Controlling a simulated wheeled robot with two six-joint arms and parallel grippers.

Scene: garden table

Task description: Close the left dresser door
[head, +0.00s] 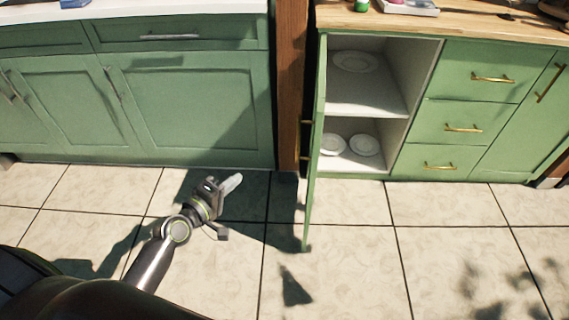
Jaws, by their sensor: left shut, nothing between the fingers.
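The left dresser door (317,150) is green and stands wide open, seen nearly edge-on, hinged at the left side of the dresser and swung out toward me. A brass handle shows on its left face. Behind it the compartment (372,95) is open, with plates on a shelf and on the floor of it. My left gripper (232,184) is shut and empty, left of the door and clear of it, with its fingers pointing up and to the right. My right gripper is not in view.
Green cabinets with a white top (180,100) stand on the left. A wooden post (291,80) stands between them and the dresser. Drawers (465,120) and a closed right door (530,115) fill the rest of the dresser. The tiled floor (350,270) in front is clear.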

